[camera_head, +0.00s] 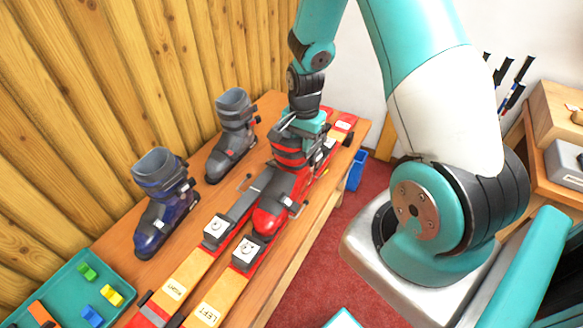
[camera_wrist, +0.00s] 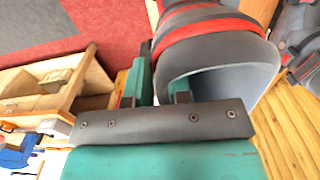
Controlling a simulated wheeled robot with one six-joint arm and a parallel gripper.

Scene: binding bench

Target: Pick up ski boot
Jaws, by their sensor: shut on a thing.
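A red ski boot (camera_head: 276,205) with black straps stands over the skis on the bench, its toe toward the camera. My gripper (camera_head: 300,122) is at the top of its cuff and is shut on it. In the wrist view the boot's grey and red cuff (camera_wrist: 210,50) fills the upper middle, with my gripper (camera_wrist: 165,92) at its rim. I cannot tell whether the sole touches the ski. A blue ski boot (camera_head: 160,205) and a grey ski boot (camera_head: 232,138) stand upright on the bench at the left, apart from my gripper.
Two skis, marked RIGHT (camera_head: 174,288) and LEFT (camera_head: 209,313), lie along the bench (camera_head: 130,268). A teal tray (camera_head: 124,282) with small coloured blocks is at the front left. A wooden wall stands behind. A blue bin (camera_head: 357,172) is on the red floor beyond the bench.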

